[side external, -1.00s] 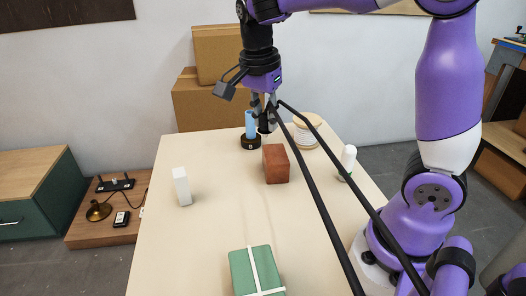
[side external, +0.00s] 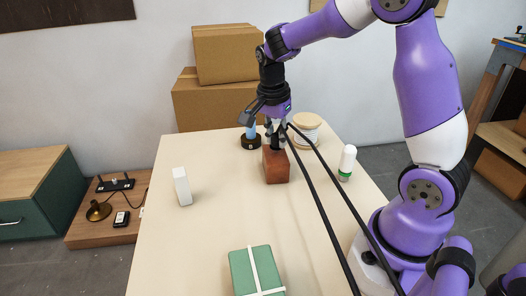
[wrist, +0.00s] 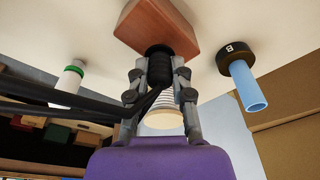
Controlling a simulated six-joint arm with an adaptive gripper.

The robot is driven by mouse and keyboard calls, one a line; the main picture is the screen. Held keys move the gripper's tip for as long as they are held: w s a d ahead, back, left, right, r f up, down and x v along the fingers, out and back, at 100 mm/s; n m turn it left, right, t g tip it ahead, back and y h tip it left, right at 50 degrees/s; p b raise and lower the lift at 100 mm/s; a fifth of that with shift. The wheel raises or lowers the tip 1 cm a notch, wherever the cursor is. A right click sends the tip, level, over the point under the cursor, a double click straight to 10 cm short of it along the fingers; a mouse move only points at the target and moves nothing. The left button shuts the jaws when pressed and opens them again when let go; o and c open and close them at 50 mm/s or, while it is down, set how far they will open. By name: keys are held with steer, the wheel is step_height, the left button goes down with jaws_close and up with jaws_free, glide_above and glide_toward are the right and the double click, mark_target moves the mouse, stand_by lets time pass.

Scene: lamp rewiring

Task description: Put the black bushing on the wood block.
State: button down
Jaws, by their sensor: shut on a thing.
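The wood block (side external: 276,167) is a reddish-brown block on the table, below my gripper (side external: 274,137). In the wrist view the wood block (wrist: 158,24) lies just beyond my fingertips. My gripper (wrist: 160,72) is shut on the black bushing (wrist: 159,68), a short dark ribbed cylinder between the two fingers. The bushing's far end overlaps the block's face in the wrist view. In the side view the bushing is a small dark shape at the top of the block, partly hidden by the fingers. I cannot tell whether it touches the block.
A black round base with a blue tube (side external: 251,132) stands behind left of the block, and a white spool (side external: 307,130) behind right. A green-banded white bottle (side external: 347,163) is at the right. A white block (side external: 182,186) and green box (side external: 256,270) stand nearer; the table between is clear.

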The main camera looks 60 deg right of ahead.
steer(key=c, duration=0.8)
jaws_free()
steer(key=shift+f, duration=0.15)
steer(key=shift+o, duration=0.2)
step_height(320, 180, up, 11)
steer(key=a, duration=0.2)
steer(key=s+a+f+n+t+y, duration=0.1)
steer(key=s+a+n+t, duration=0.4)
steer(key=n, duration=1.3)
steer(key=s+a, duration=0.4)
steer(key=s, duration=0.1)
steer(key=shift+s+a+f+t+y, duration=0.2)
steer(key=shift+s+f+t+y, duration=0.1)
steer(key=shift+s+f+y, duration=0.1)
